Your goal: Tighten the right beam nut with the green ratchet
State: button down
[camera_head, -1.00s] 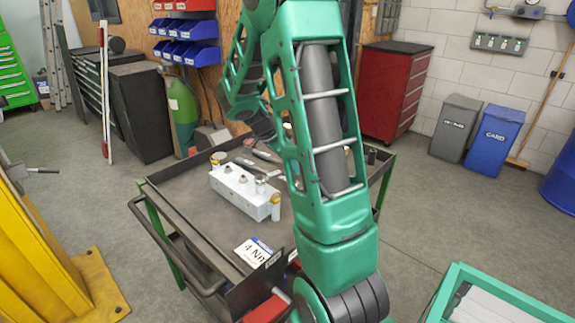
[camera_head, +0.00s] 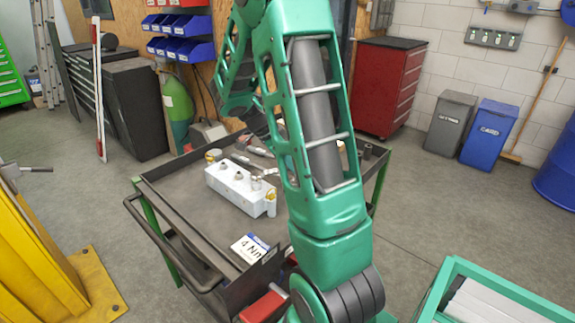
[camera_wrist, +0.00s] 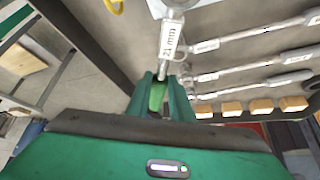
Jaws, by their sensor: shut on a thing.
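In the wrist view my gripper (camera_wrist: 166,92) is shut on the green handle of a ratchet (camera_wrist: 157,97). A metal shaft and a white tag reading "21 mm" (camera_wrist: 171,38) show beyond the fingertips, in line with the handle. The metal head at the top is partly cut off by the picture edge. In the head view my own arm hides the gripper and the ratchet. I cannot make out the right beam nut in either view.
A tool cart (camera_head: 195,222) carries a white block (camera_head: 236,190) with sockets and loose tools. In the wrist view several tagged metal tools (camera_wrist: 250,73) lie at the right, near small wooden blocks (camera_wrist: 262,106). A yellow post (camera_head: 40,265) stands at the left.

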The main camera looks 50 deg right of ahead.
jog(key=shift+s+a+m+g+y, duration=0.3)
jog(key=shift+s+a+m+g, duration=0.15)
jog(key=shift+s+m, duration=0.4)
jog(key=shift+s+a+m+g+y, duration=0.35)
jog(key=shift+s+a+m, duration=0.25)
jog(key=shift+m, duration=0.35)
jog(key=shift+s, duration=0.1)
jog(key=shift+s+a+m+g+y, duration=0.3)
jog(key=shift+s+a+m, duration=0.3)
jog(key=shift+m, duration=0.2)
jog(key=shift+a, duration=0.1)
